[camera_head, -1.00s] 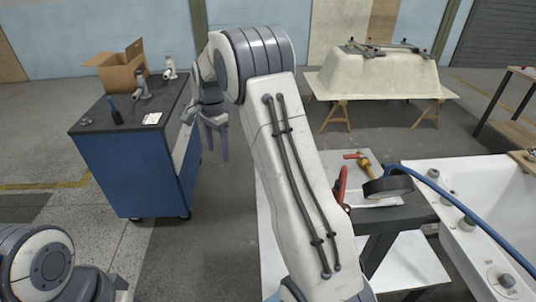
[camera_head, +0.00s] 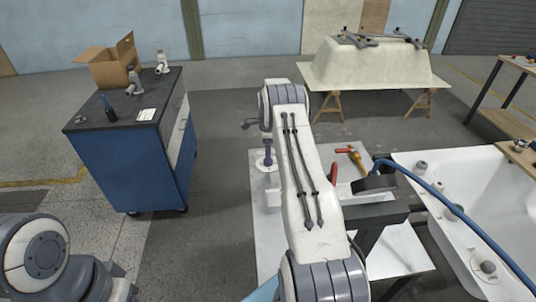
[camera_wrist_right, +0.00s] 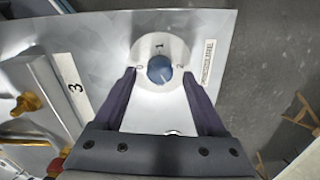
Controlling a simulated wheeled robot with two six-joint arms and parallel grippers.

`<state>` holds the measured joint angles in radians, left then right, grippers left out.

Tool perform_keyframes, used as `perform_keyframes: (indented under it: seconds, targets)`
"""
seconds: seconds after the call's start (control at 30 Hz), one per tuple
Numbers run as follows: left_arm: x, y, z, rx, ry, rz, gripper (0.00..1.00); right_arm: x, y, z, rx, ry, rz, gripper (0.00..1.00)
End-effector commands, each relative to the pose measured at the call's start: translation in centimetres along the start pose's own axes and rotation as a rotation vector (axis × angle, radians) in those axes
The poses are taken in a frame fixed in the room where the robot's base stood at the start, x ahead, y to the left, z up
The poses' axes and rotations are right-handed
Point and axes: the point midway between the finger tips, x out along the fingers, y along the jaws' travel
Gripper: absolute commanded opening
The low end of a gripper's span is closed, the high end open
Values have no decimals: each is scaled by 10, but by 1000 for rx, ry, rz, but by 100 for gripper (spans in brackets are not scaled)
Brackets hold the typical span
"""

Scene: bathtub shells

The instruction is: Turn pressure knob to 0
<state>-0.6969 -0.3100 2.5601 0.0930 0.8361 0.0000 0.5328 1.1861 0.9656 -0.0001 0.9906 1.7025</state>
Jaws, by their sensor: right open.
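The pressure knob (camera_wrist_right: 160,69) is a round blue knob on a pale round dial (camera_wrist_right: 146,45) in the right wrist view. The marks 0, 1 and 2 stand at its left, top and right; I cannot tell where the knob points. My right gripper (camera_wrist_right: 159,76) is open, its two purple fingers pointing at the dial with the knob between their tips in the picture. I cannot tell whether they touch it. In the head view my right gripper (camera_head: 268,156) points down over the table's far left corner, where the pale dial (camera_head: 262,164) partly shows. My left gripper is out of view.
The white tabletop (camera_head: 265,220) carries a red handle (camera_head: 333,173) and a brass valve (camera_head: 357,158). A white tub (camera_head: 440,170) with a blue hose (camera_head: 470,223) stands right. A blue cabinet (camera_head: 130,165) stands left, with floor between.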

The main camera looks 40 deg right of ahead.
Motion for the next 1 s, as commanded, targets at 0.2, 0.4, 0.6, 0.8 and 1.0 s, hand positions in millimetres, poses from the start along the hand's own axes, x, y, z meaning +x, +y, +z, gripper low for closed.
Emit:
perform_keyframes:
  seconds: [0.2,0.4,0.6,0.8,1.0]
  targets:
    - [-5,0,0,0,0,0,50,15,0,0,-1,0,-1,74]
    - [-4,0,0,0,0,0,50,16,0,0,-1,0,-1,74]
    - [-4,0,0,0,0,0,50,15,0,0,-1,0,-1,16]
    - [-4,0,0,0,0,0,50,15,0,0,-4,0,-2,0]
    - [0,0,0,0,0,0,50,16,0,0,-44,0,-3,0]
